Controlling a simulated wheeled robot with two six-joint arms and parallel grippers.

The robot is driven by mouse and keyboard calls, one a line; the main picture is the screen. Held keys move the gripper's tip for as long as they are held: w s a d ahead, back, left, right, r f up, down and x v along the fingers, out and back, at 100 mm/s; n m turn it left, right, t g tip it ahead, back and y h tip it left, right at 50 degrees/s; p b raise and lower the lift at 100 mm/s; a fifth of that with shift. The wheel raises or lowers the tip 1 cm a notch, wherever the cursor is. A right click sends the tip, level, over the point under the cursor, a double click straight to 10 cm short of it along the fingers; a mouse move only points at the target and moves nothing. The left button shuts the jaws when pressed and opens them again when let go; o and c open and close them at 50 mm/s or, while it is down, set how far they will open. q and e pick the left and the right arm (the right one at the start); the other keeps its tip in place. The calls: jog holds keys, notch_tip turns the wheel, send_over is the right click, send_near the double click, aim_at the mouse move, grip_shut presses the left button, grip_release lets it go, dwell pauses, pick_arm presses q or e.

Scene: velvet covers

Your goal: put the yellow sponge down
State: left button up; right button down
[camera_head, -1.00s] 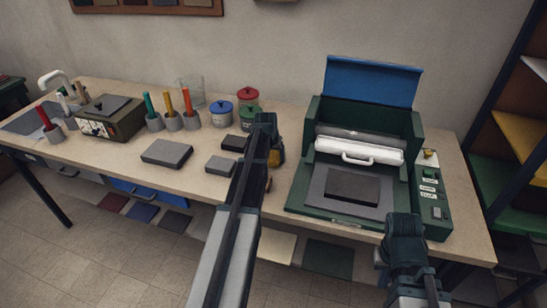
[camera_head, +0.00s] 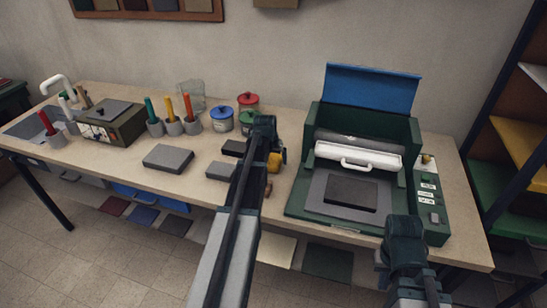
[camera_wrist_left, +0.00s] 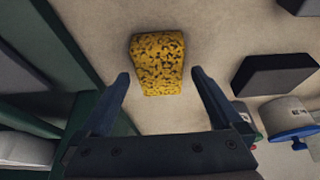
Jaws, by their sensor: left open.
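The yellow sponge (camera_wrist_left: 158,62), a porous block, shows whole in the left wrist view and appears to lie on the beige tabletop. My left gripper (camera_wrist_left: 160,78) is open, with one finger on each side of the sponge's near end and clear gaps between. In the head view the sponge (camera_head: 276,161) peeks out right of my left wrist, which hides part of it and the fingertips. My right arm's end (camera_head: 405,240) is at the table's front edge, low right; its fingers are hidden.
The green press (camera_head: 408,185) with a raised blue lid stands right of the sponge. A dark block (camera_head: 233,148), a grey block (camera_head: 221,170) and lidded pots (camera_head: 222,119) are to its left and behind. A small reddish-brown item (camera_head: 268,189) lies in front.

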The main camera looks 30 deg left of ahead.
pick_arm(q)
jog(key=a+p+v, duration=0.1)
jog(key=p+v, duration=0.7)
jog(key=v, duration=0.2)
jog(key=shift+d, duration=0.4)
jog(key=s+d+m, duration=0.1)
jog(key=s+d, duration=0.1)
jog(key=d, duration=0.5)
jog(key=s+d+f+m+g, duration=0.1)
jog(key=s+d, duration=0.2)
jog(key=d, duration=0.4)
jog(key=s+d+m+g+h, duration=0.1)
jog(key=s+d, duration=0.2)
jog(key=d, duration=0.5)
jog(key=shift+f, duration=0.15)
jog(key=s+d+m+g+y, duration=0.1)
jog(key=s+d+m+g, duration=0.1)
jog(key=s+d, duration=1.2)
jog(key=shift+s+m+g, duration=0.4)
jog(key=shift+s+m, duration=0.05)
jog(key=shift+m, duration=0.35)
jog(key=shift+w, duration=0.1)
